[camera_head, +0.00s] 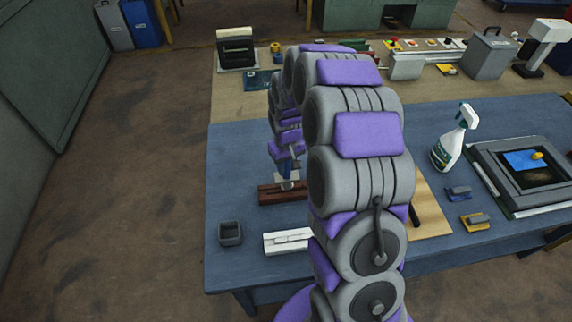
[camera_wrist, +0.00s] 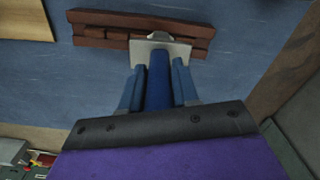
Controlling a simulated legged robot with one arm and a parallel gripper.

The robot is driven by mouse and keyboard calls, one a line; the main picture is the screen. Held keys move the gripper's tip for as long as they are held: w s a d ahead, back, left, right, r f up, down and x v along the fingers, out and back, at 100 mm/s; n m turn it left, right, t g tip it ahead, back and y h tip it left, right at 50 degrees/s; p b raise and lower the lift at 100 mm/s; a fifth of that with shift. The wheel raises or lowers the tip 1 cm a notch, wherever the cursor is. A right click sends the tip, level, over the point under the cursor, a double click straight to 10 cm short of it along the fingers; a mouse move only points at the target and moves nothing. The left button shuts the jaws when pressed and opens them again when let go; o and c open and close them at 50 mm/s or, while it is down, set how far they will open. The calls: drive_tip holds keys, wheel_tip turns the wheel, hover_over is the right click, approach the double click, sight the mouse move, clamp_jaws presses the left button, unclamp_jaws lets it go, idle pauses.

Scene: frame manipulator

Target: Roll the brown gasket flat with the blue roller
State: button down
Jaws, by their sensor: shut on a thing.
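In the wrist view my gripper (camera_wrist: 157,84) is shut on the blue handle (camera_wrist: 158,70) of a tool, taken as the blue roller. A pale, flat end (camera_wrist: 146,50) shows beyond the fingers; a roller cylinder cannot be made out. This end lies over a reddish-brown grooved bar (camera_wrist: 102,33), and contact cannot be told. In the head view my gripper (camera_head: 284,160) is above the same brown bar (camera_head: 272,194) on the blue table, left of my arm. A brown strip seems to lie in the bar's groove, but the gasket cannot be clearly told apart from it.
A white grooved block (camera_head: 288,240) and a small grey box (camera_head: 230,234) stand nearer. Right of my arm are a wooden board (camera_head: 432,215), a spray bottle (camera_head: 447,150), blue and yellow clamps (camera_head: 475,222) and a dark frame (camera_head: 490,165).

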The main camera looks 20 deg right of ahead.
drive_tip(key=shift+d, duration=0.15)
drive_tip(key=shift+s+d, duration=0.15)
drive_tip(key=shift+d, duration=0.6)
drive_tip(key=shift+s+d, duration=0.1)
drive_tip(key=shift+d, duration=0.65)
drive_tip(key=shift+s+d+p, duration=0.2)
drive_tip(key=shift+d, duration=0.6)
drive_tip(key=shift+s+d+p, duration=0.15)
drive_tip(key=shift+d+p, duration=0.05)
drive_tip(key=shift+d, duration=0.55)
drive_tip(key=shift+s+d+f, duration=0.1)
drive_tip(key=shift+s+d, duration=0.1)
drive_tip(key=shift+d, duration=0.6)
drive_tip(key=shift+s+d, duration=0.2)
drive_tip(key=shift+d, duration=0.55)
drive_tip(key=shift+d, duration=0.15)
drive_tip(key=d, duration=0.3)
drive_tip(key=shift+s+p, duration=0.3)
drive_tip(key=shift+p, duration=0.1)
